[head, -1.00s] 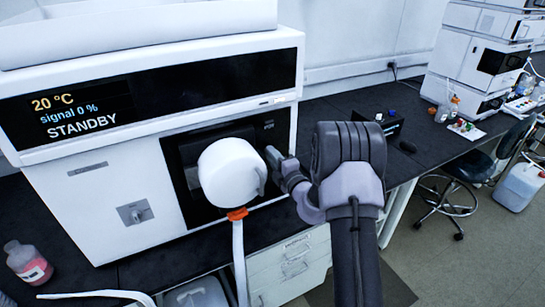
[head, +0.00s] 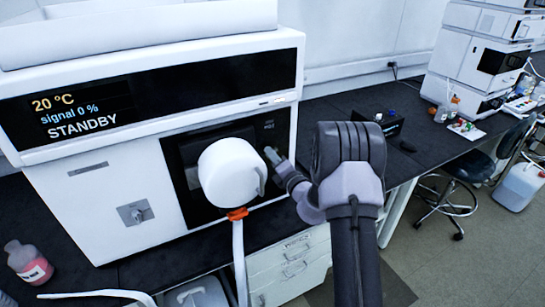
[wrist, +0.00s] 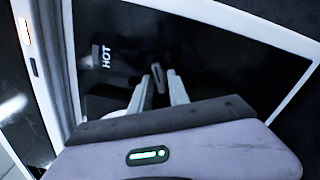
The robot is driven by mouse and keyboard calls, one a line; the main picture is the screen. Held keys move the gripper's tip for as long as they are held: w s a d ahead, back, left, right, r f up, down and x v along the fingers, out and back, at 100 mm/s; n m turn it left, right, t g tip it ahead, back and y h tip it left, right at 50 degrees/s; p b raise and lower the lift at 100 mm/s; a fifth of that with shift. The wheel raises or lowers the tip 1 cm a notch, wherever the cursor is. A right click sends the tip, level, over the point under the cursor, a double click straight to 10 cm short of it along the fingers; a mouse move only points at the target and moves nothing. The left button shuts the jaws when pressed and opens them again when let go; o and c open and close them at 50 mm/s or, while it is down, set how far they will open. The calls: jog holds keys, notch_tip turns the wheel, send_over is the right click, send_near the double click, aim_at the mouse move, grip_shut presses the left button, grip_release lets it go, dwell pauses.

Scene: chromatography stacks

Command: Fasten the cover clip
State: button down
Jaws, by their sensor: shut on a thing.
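The cover is a black panel (head: 190,155) on the front of the white instrument; in the wrist view the black panel (wrist: 215,50) bears the word HOT. A small dark grey upright piece, which looks like the cover clip (wrist: 158,76), stands at the panel between my fingertips. My gripper (wrist: 160,84) has its two pale fingers on either side of the clip, shut on it. In the head view my gripper (head: 274,158) is at the panel's right side. The clip is too small to make out there.
A white rounded part (head: 228,170) with an orange collar and white hose (head: 238,260) hides part of the panel, just left of my gripper. The instrument (head: 115,205) reads STANDBY, 20 °C.

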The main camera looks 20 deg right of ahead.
jog(key=shift+n, duration=0.3)
dwell(0.4)
jog(key=c, duration=1.5)
grip_release()
jog(key=s, duration=0.5)
jog(key=s+p, duration=0.1)
jog(key=s, duration=1.1)
jog(key=shift+s+d, duration=0.25)
jog(key=shift+d, duration=0.05)
jog(key=shift+p, duration=0.3)
